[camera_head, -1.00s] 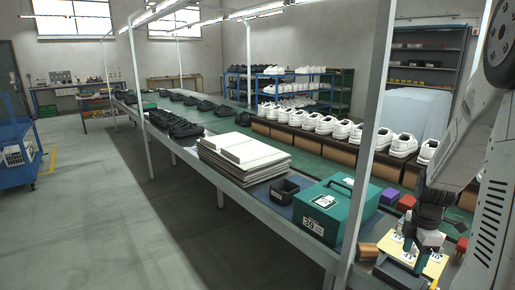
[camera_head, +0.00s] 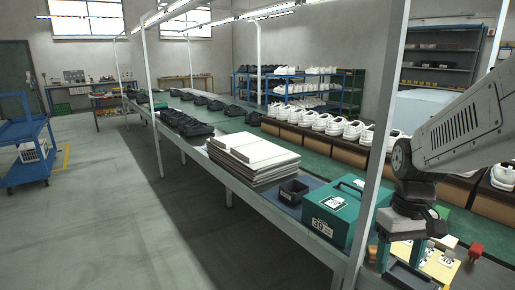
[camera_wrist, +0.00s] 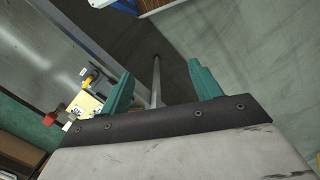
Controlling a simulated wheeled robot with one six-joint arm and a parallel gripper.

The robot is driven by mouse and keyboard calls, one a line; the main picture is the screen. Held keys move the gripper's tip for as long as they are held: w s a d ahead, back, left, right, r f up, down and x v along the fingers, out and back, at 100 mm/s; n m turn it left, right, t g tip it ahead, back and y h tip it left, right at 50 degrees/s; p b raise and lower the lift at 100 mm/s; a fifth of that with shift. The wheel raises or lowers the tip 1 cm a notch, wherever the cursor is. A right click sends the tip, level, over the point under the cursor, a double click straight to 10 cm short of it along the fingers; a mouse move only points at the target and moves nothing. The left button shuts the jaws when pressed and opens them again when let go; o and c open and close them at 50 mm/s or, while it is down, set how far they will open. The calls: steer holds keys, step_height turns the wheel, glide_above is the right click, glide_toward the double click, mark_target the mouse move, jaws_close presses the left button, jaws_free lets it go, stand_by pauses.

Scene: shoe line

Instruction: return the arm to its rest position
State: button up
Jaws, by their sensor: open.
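My gripper (camera_head: 401,254) is at the lower right of the head view, with teal fingers spread apart and pointing down. In the wrist view my gripper (camera_wrist: 160,75) is open, with nothing between its fingers. Behind the fingers that view shows grey floor and a thin post. In the head view the gripper is in front of a yellow board (camera_head: 437,268) holding small white blocks. I cannot tell its exact height above the bench. My grey arm comes in from the right edge, its forearm sloping down towards the wrist.
A teal box (camera_head: 333,214) labelled 39, a small black bin (camera_head: 293,191) and stacked white sheets (camera_head: 252,155) stand left of the gripper. A metal post (camera_head: 384,130) rises close by. White shoes (camera_head: 353,131) line the far side.

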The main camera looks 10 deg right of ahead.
steer(key=s+a+r+t, duration=0.1)
steer(key=s+a+r, duration=0.2)
steer(key=a, duration=0.3)
steer(key=s+a+r+n+t, duration=0.1)
steer(key=s+a+r, duration=0.2)
steer(key=a+r, duration=0.1)
steer(key=shift+a+r+t+h, duration=0.15)
steer(key=shift+a+t+h, duration=0.25)
steer(key=shift+a, duration=0.5)
steer(key=shift+s, duration=0.1)
